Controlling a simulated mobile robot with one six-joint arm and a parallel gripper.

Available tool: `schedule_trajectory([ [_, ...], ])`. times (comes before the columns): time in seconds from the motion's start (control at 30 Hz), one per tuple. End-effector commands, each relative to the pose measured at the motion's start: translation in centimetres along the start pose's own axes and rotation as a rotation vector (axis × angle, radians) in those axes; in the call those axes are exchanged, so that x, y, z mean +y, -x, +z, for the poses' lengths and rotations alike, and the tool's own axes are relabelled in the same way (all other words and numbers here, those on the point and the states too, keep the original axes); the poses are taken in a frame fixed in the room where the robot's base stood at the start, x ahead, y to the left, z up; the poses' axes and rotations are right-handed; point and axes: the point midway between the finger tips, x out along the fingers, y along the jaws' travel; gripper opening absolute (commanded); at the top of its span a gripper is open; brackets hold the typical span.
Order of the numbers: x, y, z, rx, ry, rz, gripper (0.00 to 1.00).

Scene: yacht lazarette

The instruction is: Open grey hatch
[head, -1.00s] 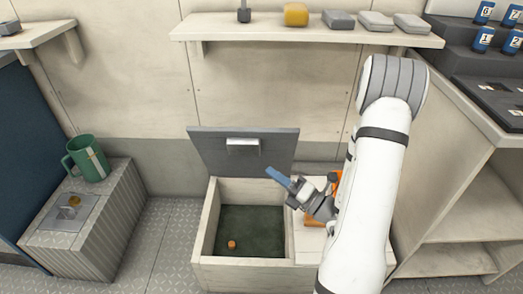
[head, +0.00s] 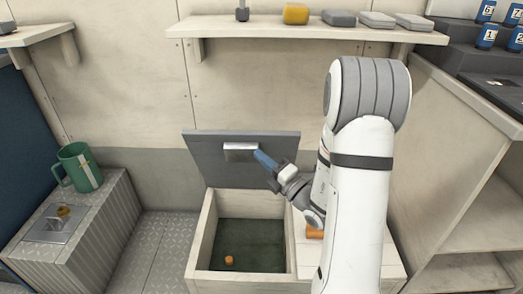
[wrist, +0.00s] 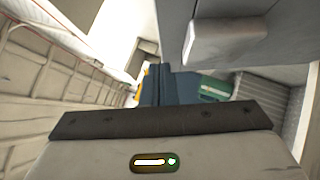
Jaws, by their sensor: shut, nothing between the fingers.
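The grey hatch (head: 225,170) stands raised, leaning back towards the wall behind a pale wooden locker box (head: 207,235). The box's opening is uncovered and shows a dark green floor. A light metal handle (head: 240,149) is on the hatch's face; a pale handle also shows in the wrist view (wrist: 225,40). My gripper (head: 260,158), with blue fingers, is shut and empty. Its tips are at the right end of the handle in the head view; I cannot tell whether they touch it. In the wrist view the fingers (wrist: 178,88) are together.
A small orange cylinder (head: 229,260) lies inside the box. An orange object (head: 314,232) is partly hidden behind my arm. A green mug (head: 77,165) stands on a ribbed block at left. A shelf (head: 290,28) with several items runs above. Shelving (head: 470,215) stands at right.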

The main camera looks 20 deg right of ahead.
Motion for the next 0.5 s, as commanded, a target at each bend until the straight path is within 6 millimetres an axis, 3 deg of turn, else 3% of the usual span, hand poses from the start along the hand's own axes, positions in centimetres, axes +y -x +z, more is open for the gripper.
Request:
schedule_trajectory([
  [0.2, -0.2, -2.6, 1.9, 0.000, 0.003, 0.002, 0.00],
  [0.5, 0.0, -3.5, 2.8, 0.000, -0.001, -0.001, 0.00],
])
